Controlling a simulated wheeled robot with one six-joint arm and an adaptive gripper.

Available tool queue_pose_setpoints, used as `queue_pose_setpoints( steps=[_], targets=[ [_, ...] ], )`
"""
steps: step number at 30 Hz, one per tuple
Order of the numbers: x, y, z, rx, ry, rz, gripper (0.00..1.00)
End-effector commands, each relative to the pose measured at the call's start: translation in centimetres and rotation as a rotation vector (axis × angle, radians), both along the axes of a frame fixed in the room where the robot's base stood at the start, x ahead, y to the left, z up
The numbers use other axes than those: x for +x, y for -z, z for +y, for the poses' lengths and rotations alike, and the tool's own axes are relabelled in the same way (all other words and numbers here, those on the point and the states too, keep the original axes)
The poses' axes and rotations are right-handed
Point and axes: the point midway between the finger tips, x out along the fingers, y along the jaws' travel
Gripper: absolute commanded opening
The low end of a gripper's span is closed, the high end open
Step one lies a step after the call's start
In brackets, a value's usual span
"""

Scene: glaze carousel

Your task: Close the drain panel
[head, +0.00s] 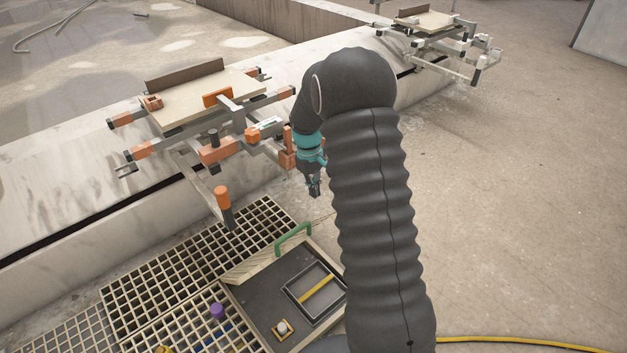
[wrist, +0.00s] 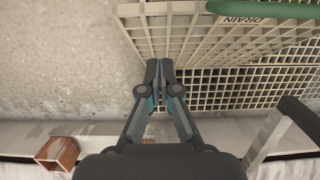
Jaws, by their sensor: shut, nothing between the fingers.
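The drain panel shows in the wrist view as a pale slatted grating with an edge strip marked DRAIN (wrist: 245,21) and a green handle (wrist: 265,9). Its slats slant against the floor grating below, so it looks tilted. In the head view the green handle (head: 293,231) stands on the panel's pale edge (head: 248,268); the rest of the panel is hard to make out there. My gripper (head: 315,191) is above and beyond the handle, apart from it. In the wrist view its fingertips (wrist: 160,66) are together and empty, left of and below the handle.
Floor grating (head: 170,270) lies left of the panel. A dark box top (head: 262,287) with a yellow bar and a purple knob (head: 217,310) are near it. A clamp rack with orange ends (head: 222,197) juts out close to my arm.

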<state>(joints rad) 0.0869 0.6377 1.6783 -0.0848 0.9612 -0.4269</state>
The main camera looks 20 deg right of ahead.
Motion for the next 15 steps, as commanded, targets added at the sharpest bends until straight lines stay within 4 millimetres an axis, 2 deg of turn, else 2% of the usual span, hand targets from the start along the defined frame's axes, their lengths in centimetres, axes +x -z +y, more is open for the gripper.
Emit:
queue_pose_setpoints(
  steps=[6,15],
  targets=[
    [-0.7,4.1,-0.3,0.000,0.000,0.004,0.00],
    [-3.2,6.0,-1.3,0.000,0.001,0.001,0.00]
  ],
)
